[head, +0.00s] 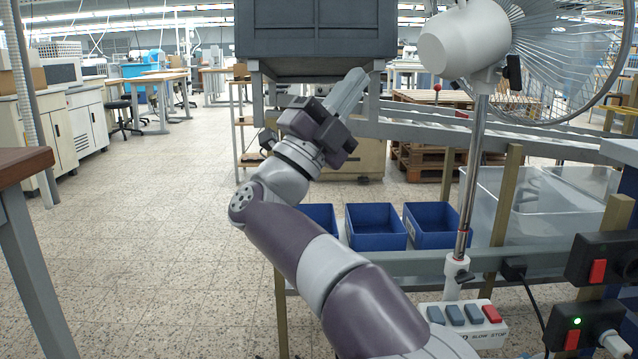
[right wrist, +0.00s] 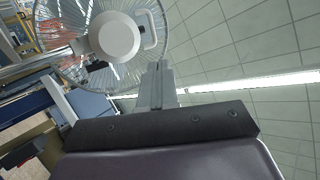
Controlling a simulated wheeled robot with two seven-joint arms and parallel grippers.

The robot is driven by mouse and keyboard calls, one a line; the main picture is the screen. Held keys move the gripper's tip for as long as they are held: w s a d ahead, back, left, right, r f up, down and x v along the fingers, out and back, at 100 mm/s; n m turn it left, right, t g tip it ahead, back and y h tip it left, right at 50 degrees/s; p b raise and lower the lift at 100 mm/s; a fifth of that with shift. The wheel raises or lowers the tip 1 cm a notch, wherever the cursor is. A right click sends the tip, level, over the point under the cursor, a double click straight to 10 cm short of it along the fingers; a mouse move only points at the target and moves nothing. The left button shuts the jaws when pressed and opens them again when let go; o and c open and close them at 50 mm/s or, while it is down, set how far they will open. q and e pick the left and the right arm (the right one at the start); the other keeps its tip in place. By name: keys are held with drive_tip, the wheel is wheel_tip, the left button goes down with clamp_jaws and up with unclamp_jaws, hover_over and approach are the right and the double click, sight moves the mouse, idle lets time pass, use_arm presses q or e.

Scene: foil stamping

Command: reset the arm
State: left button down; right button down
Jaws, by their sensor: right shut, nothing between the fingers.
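My right arm (head: 310,255) rises from the bottom of the head view and leans up and to the left. My right gripper (head: 352,88) is at its end, in front of the dark grey machine box (head: 315,30), with its fingers pointing up and to the right. The fingers are together and hold nothing. In the right wrist view the closed fingers (right wrist: 157,85) stand up in the middle, with the ceiling and the fan behind them. My left gripper is not in either view.
A fan (head: 480,40) on a metal pole stands to the right of the gripper. Blue bins (head: 375,228) sit on a rack below the arm. A clear plastic box (head: 540,205), red switches (head: 597,271) and a button panel (head: 465,322) are at right.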

drive_tip(key=w+a+f+n+t+y, duration=0.4)
drive_tip(key=a+n+t+y, duration=0.1)
drive_tip(key=n+y, duration=0.5)
drive_tip(key=w+a+f+n+t+y, duration=0.4)
drive_tip(key=a+n+y, duration=0.1)
drive_tip(key=n+y, duration=0.45)
wheel_tip(320, 180, down, 18)
drive_tip(key=w+a+r+n+g+y+p, duration=0.1)
drive_tip(key=a+n+g+y+p, duration=0.15)
drive_tip(key=n+g+y, duration=0.6)
drive_tip(key=s+d+f+n+g+h+p, duration=0.1)
drive_tip(key=s+d+f+g+h+p, duration=0.45)
drive_tip(key=s+d+f+g, duration=1)
drive_tip(key=s+d+m+p, duration=0.1)
drive_tip(key=s+d+p, duration=0.3)
drive_tip(key=s+d, duration=0.3)
drive_tip(key=s+d+m+p, duration=0.1)
drive_tip(key=s+d+p, duration=0.25)
drive_tip(key=s, duration=0.55)
wheel_tip(320, 180, up, 36)
drive_tip(key=p, duration=3.5)
drive_tip(key=shift+d+r+t+h, duration=0.15)
drive_tip(key=shift+d+t+h, duration=0.15)
drive_tip(key=shift+h, duration=0.05)
drive_tip(key=shift+s, duration=0.15)
